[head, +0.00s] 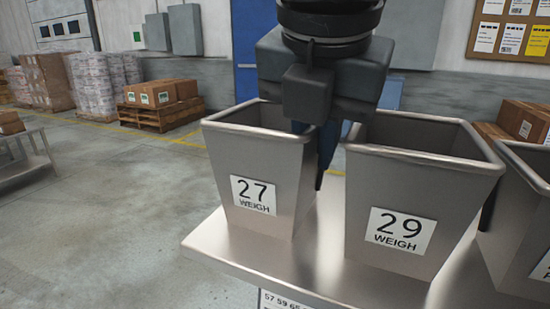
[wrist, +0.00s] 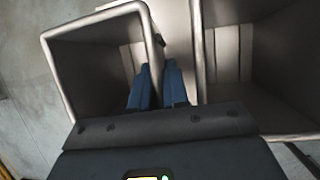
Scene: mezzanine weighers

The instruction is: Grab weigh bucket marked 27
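The weigh bucket marked 27 (head: 226,165) is a grey metal open-topped bucket with a white label on its front. It stands upright at the left of a metal table in the head view. Its open mouth shows at the left in the wrist view (wrist: 52,70). My gripper (head: 316,150) points down at the bucket's right rim. In the wrist view its blue fingers (wrist: 158,80) straddle that rim, one inside the bucket and one in the gap beside bucket 29. The fingers are close together and look shut on the rim. The lower part of the inner finger is hidden in the head view.
Weigh bucket 29 (head: 360,190) stands close on the right, and another bucket (head: 520,215) stands beyond it. The metal table (head: 230,250) has a bare strip in front. Open floor (head: 100,220) lies to the left, with loaded pallets (head: 160,115) farther back.

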